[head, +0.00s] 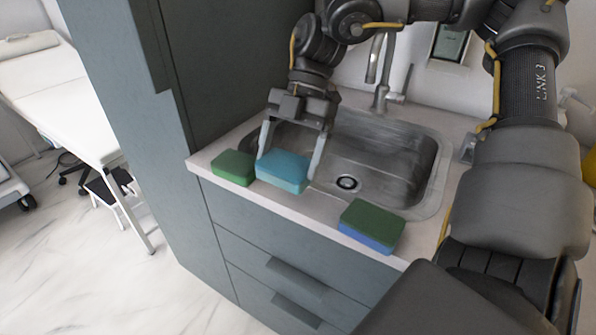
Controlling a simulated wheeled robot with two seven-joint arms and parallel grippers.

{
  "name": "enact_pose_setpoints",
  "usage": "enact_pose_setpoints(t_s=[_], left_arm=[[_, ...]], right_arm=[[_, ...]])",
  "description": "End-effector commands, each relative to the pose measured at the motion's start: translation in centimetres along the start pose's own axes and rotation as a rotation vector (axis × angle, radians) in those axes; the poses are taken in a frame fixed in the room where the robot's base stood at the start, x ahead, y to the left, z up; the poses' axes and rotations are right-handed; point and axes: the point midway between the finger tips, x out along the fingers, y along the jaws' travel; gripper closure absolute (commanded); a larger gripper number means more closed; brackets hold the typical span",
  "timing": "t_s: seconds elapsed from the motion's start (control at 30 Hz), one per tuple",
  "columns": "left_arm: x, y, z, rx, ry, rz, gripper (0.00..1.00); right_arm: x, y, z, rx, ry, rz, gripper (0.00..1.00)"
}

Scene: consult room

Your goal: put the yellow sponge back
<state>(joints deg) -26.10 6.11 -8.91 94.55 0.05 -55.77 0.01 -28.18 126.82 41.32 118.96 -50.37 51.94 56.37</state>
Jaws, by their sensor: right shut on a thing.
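No yellow sponge shows in the head view. My right gripper (290,158) points down at the front left of the sink and is shut on a light blue sponge (283,173), with one finger at each end. The sponge is at the counter's front strip; I cannot tell whether it touches the counter. A green sponge (233,167) lies on the counter just left of it. Another sponge, green on top and blue below (371,225), lies on the front strip to the right. My left gripper is not in view.
The steel sink (385,165) with its drain is behind the sponges, and a tap (380,75) stands at its back. A tall grey cabinet (130,110) rises on the left. Drawers (290,265) are below the counter. The strip between the blue and right-hand sponges is clear.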

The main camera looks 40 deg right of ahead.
Motion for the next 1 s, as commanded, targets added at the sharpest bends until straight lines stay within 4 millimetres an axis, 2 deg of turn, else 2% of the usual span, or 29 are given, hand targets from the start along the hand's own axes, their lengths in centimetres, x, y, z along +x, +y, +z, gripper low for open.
enact_pose_setpoints(t_s=[0.1,0.37,0.47,0.63,0.83,0.87,0.97,1.0], left_arm=[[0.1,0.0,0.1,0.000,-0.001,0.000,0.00],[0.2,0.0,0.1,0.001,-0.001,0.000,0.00],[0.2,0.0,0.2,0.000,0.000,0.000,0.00],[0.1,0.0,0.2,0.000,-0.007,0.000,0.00],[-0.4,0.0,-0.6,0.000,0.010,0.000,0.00],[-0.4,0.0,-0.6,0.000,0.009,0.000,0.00],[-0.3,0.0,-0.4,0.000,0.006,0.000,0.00],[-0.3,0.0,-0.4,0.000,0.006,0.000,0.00]], right_arm=[[0.4,-0.4,0.9,-0.001,0.001,0.000,0.33],[0.7,-0.6,1.5,0.001,0.001,0.000,0.33],[1.3,-1.1,2.5,0.002,0.002,-0.002,0.33],[3.5,-1.0,3.6,0.002,0.001,-0.002,0.33],[3.7,-1.0,3.8,0.001,0.000,0.000,0.36],[3.7,-1.0,3.8,0.001,0.000,-0.001,0.14],[3.7,-1.0,3.8,0.001,0.000,0.000,0.01],[3.7,-1.0,3.7,0.001,0.000,0.000,0.00]])
